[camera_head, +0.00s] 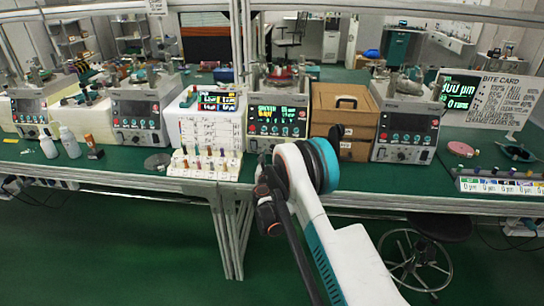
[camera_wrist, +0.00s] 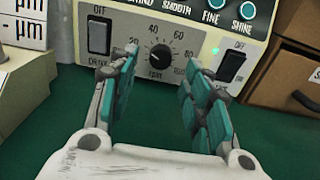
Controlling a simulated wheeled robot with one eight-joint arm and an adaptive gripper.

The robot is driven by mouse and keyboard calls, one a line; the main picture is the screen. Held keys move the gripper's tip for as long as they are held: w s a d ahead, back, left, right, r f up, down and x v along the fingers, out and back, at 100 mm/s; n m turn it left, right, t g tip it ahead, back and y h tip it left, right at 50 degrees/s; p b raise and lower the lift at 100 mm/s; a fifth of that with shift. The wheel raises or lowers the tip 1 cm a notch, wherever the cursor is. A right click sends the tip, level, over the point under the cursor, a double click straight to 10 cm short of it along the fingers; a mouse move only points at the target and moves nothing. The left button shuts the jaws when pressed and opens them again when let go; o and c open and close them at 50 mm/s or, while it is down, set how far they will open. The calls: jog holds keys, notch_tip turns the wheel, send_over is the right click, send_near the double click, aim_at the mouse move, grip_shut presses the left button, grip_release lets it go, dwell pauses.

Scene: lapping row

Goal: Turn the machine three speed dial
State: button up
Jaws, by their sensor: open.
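The speed dial (camera_wrist: 161,54) is a small black knob on a pale panel, ringed by a scale of numbers with "rpm" below. Its light pointer mark seems to face up and left, toward the low numbers. My gripper (camera_wrist: 160,75) is open and empty, its teal-padded fingers either side of the dial in the wrist view, apparently short of it. I cannot tell the exact gap. In the head view my arm reaches to the third machine from the left (camera_head: 278,112), which has a lit screen. My arm hides that machine's lower front and my fingers there.
A brown box (camera_head: 344,105) stands right of the machine, and a white sign stand with a sample rack (camera_head: 205,165) stands left. The green bench top runs below the panel.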

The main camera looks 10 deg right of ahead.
jog(key=shift+b+x, duration=0.45)
jog(key=shift+x, duration=1.5)
jog(key=shift+c, duration=0.6)
grip_shut()
